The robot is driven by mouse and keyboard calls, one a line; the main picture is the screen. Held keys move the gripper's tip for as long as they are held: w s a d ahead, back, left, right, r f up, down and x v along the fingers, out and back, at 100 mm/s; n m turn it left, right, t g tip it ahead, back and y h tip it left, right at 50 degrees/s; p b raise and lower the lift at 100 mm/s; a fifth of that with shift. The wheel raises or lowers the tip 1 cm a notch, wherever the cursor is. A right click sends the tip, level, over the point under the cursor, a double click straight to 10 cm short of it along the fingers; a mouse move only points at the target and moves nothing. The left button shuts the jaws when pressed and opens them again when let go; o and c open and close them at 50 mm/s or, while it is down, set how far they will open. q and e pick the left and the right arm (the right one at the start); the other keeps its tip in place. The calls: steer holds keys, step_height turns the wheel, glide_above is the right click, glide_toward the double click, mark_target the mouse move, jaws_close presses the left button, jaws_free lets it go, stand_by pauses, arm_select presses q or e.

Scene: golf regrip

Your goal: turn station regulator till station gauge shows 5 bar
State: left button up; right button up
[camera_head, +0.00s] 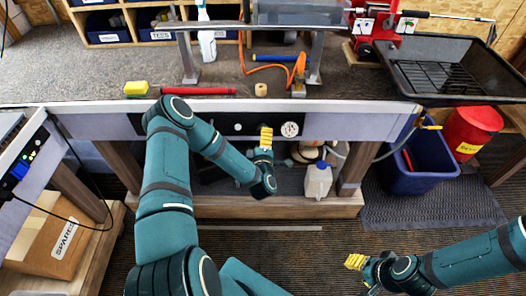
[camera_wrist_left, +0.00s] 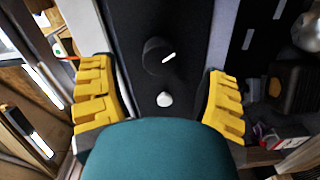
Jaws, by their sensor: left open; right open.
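My left gripper (camera_head: 266,137) is in front of the black panel on the bench front, just left of the round white station gauge (camera_head: 289,129). The gauge's needle is too small to read. In the left wrist view, a round black knob with a white mark (camera_wrist_left: 158,55), which looks like the station regulator, stands on the dark panel. The open yellow fingers of my left gripper (camera_wrist_left: 160,103) are spread to either side, apart from the knob. In the head view the gripper seems to hide the knob. My right gripper (camera_head: 355,262) is open and empty, low over the floor at right.
A white button (camera_wrist_left: 165,99) sits beside the knob on the panel. A white jug (camera_head: 318,180) stands on the lower shelf below the gauge. A blue bin (camera_head: 418,165) and a red container (camera_head: 470,132) stand right of the bench. The bench top (camera_head: 130,70) holds tools.

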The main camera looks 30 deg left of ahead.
arm_select(q)
steer(key=v, duration=0.7)
steer(key=shift+d, duration=0.2)
steer(key=s+d+f+m+g+h, duration=0.1)
steer(key=d+f+m+g+h, duration=0.1)
steer(key=d+m+h, duration=0.5)
steer(key=s+d+f+m+g+h, duration=0.25)
steer(key=d+m+h, duration=0.2)
steer(key=d, duration=0.35)
steer(key=s+d+m+g, duration=0.3)
steer(key=s+m+g, duration=0.1)
steer(key=s, duration=0.2)
steer(key=s+d+m+g+h, duration=0.1)
steer(key=s+d+m+g, duration=0.2)
steer(key=s, duration=0.4)
steer(key=shift+s+m+g, duration=0.15)
steer(key=shift+m+g, duration=0.4)
steer(key=shift+g, duration=0.5)
steer(key=shift+h, duration=0.25)
